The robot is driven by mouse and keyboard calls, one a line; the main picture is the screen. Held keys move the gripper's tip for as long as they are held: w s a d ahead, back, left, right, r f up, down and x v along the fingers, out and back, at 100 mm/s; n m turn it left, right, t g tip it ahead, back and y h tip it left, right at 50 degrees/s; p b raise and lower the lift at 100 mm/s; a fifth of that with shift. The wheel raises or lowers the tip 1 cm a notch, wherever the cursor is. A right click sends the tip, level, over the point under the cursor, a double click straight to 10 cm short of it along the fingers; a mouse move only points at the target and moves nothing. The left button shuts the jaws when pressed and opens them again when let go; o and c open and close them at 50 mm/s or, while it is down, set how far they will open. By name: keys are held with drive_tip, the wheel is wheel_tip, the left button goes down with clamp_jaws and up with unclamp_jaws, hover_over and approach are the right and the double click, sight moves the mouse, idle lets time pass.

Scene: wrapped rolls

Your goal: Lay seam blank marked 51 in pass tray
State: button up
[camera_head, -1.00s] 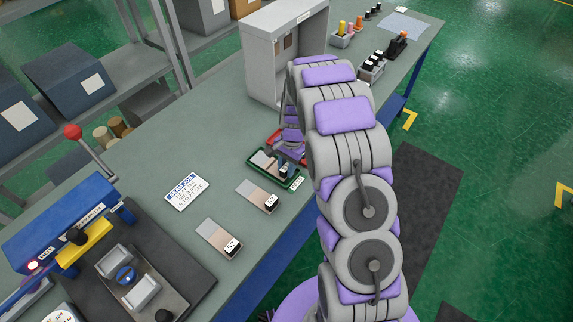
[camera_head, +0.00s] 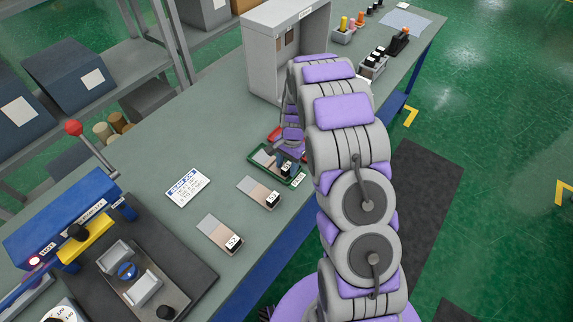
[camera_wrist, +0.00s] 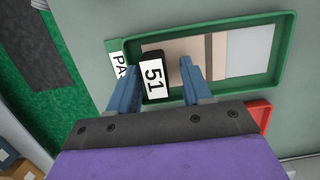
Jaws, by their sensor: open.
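The seam blank marked 51 (camera_wrist: 152,78) lies in the green pass tray (camera_wrist: 289,50), its black end block with the white label near the tray's labelled end. In the wrist view my gripper (camera_wrist: 160,66) is open, its two blue fingers on either side of the block. The left finger is close beside the block; a gap shows at the right finger. Whether the left finger touches cannot be told. In the head view the tray (camera_head: 268,172) sits near the bench's right edge, with my gripper (camera_head: 288,158) over it, partly hiding the blank.
A red tray (camera_wrist: 260,113) adjoins the green one, mostly hidden by my gripper. Two other blanks (camera_head: 258,192), (camera_head: 220,235) lie on the bench, the nearer marked 52. A white card (camera_head: 187,187), a grey cabinet (camera_head: 272,60) and a blue press (camera_head: 65,215) stand around.

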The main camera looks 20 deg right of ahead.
drive_tip(key=shift+s+d, duration=0.1)
drive_tip(key=shift+s, duration=0.15)
wheel_tip(320, 180, up, 17)
drive_tip(key=w+d+p, duration=0.2)
drive_tip(key=shift+w+d, duration=0.25)
drive_tip(key=shift+d, duration=0.1)
idle(0.5)
drive_tip(key=s+a+r+n+h, duration=0.1)
drive_tip(key=s+a+r+n, duration=0.15)
drive_tip(key=s+r, duration=0.45)
drive_tip(key=s+a+r+n, duration=0.2)
drive_tip(key=s+r+n, duration=0.15)
drive_tip(key=s, duration=0.75)
drive_tip(key=s+a+n, duration=0.1)
drive_tip(key=s+n, duration=0.3)
drive_tip(key=s, duration=1.7)
drive_tip(key=shift+s+a+r+n+g+h, duration=0.3)
drive_tip(key=shift+s+a+r+n+h, duration=0.05)
drive_tip(key=shift+a+n+h, duration=0.05)
